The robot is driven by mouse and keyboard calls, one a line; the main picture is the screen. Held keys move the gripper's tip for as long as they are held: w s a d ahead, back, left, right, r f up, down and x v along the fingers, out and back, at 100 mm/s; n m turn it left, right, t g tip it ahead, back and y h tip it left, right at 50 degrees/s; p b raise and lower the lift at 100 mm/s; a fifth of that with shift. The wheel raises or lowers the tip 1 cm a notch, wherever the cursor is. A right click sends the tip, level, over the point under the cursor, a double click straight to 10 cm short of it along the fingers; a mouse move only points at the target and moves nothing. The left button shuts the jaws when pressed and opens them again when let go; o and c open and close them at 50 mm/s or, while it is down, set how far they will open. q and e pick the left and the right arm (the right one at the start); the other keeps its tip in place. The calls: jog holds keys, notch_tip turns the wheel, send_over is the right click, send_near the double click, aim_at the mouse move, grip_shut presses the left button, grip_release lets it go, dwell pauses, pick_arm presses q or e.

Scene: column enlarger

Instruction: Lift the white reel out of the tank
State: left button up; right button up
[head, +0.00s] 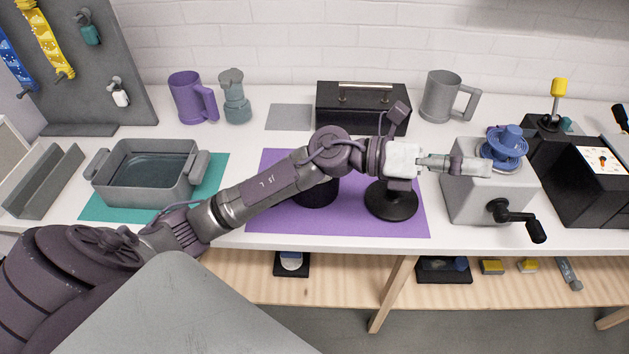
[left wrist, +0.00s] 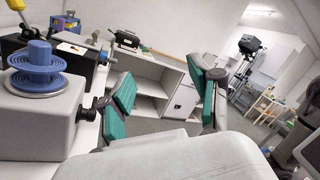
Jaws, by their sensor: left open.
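A dark cylinder (head: 315,193), which may be the tank, stands on the purple mat (head: 265,222). My left arm crosses in front of it and hides its top. I cannot make out a white reel in either view. My right gripper does not show.
A blue spool (head: 503,147) sits on the grey crank box (head: 490,203), close to my left gripper. A black round-based stand (head: 392,203) is on the purple mat. A grey water basin (head: 147,190) stands left on a teal mat. Mugs and a black case (head: 362,112) line the back.

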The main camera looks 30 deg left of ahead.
pick_arm(q)
jog(key=w+a+f+m+g+y, duration=0.2)
jog(key=a+f+m+g+y, duration=0.2)
jog(key=a+f+m+y, duration=0.45)
jog(key=a+r+n+g+y, duration=0.15)
jog(key=a+y, duration=0.85)
jog(key=a, duration=1.2)
jog(key=shift+n, duration=0.4)
jog(key=f, duration=0.8)
jog(key=shift+w+d+f, duration=0.15)
jog(key=shift+w, duration=0.15)
jog(key=f, duration=0.1)
jog(key=f+p, duration=0.1)
jog(key=f, duration=0.1)
jog(key=f+p, duration=0.1)
jog(key=shift+w+d+f, duration=0.2)
jog(key=shift+d+f, duration=0.05)
jog(key=shift+f, duration=0.05)
jog(key=shift+f+p, duration=0.35)
jog(key=shift+f, duration=0.2)
grip_shut()
